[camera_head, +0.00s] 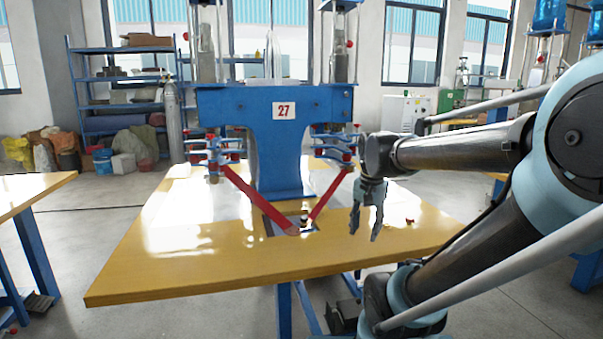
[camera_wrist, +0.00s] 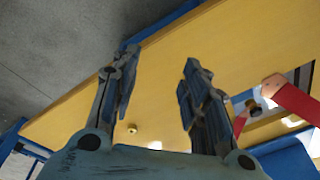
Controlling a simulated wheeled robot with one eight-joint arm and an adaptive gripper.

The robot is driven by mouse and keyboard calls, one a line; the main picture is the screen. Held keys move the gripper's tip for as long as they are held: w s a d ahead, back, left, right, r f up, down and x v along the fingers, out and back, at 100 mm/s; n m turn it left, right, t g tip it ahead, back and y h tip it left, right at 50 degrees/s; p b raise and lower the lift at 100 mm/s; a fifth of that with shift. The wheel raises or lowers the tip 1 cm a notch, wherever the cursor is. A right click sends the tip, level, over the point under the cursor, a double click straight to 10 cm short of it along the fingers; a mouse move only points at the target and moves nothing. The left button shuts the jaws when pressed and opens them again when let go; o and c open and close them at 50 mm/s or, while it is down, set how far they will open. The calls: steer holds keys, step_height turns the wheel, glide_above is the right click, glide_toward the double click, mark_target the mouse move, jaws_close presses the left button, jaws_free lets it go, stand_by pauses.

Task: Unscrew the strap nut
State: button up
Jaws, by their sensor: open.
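Two red straps slant down from the blue machine to the table; the left strap (camera_head: 258,203) and the right strap (camera_head: 328,197) end close together near a dark opening in the tabletop. A small dark round piece (camera_head: 305,219) sits between their ends and also shows in the wrist view (camera_wrist: 250,106); I cannot tell surely whether it is the strap nut. A small brass round piece (camera_wrist: 131,128) lies on the table. My gripper (camera_head: 364,232) hangs above the table, right of the strap ends, fingers apart and empty. In the wrist view, the red straps (camera_wrist: 292,102) are right of the fingers.
The yellow tabletop (camera_head: 190,262) is largely clear, with bright reflections. The blue machine frame marked 27 (camera_head: 283,175) stands behind the straps, with clamp mechanisms on both sides. A small reddish piece (camera_head: 410,221) lies right of my gripper. Another table (camera_head: 30,190) stands at left.

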steer(key=w+a+r+m, duration=0.4)
steer(key=w, duration=0.3)
steer(key=w+a+r+m, duration=0.4)
steer(key=w+a, duration=0.1)
steer(key=w, duration=0.2)
steer(key=m+g, duration=0.2)
steer(key=m, duration=0.5)
glide_above(304, 220)
steer(key=w+a, duration=0.1)
steer(key=w, duration=0.1)
step_height(304, 220, down, 16)
steer(key=shift+r, duration=0.15)
steer(key=c, duration=0.9)
steer(key=shift+c, duration=0.2)
